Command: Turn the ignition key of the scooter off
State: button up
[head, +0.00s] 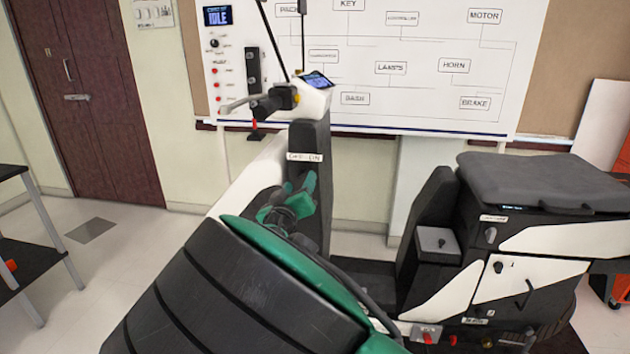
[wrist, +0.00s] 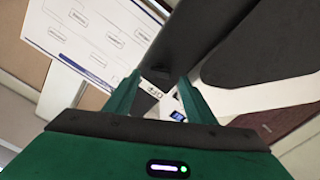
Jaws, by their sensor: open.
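The scooter's dark front column (head: 309,140) stands in the middle of the head view, with a white OFF–ON label (head: 305,157) across it. My green gripper (head: 303,186) is in front of the column, just below the label. In the wrist view my gripper's (wrist: 160,76) two fingers are apart, with nothing visibly gripped. Part of the label, reading OFF (wrist: 155,92), shows between the fingers, close to the dark column (wrist: 185,45). I cannot make out the ignition key or its angle; in the head view my gripper and arm cover the area below the label.
The scooter's handlebar and dash (head: 315,80) rise above the label. The dark seat (head: 540,180) and rear body are at the right. A wiring board (head: 420,55) with a display reading IDLE (head: 217,16) hangs behind. A dark table (head: 20,240) stands at the left edge; floor between is clear.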

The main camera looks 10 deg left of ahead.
aim_at(302, 177)
jog(key=shift+w, duration=2.05)
jog(key=c, duration=1)
jog(key=shift+c, duration=0.2)
jog(key=shift+n, duration=0.3)
jog(key=n, duration=0.5)
jog(key=shift+n, duration=0.3)
jog(key=n, duration=0.5)
jog(key=shift+a+f+n, duration=0.1)
jog(key=shift+a+n, duration=0.05)
jog(key=shift+n, duration=0.25)
jog(key=shift+s, duration=0.1)
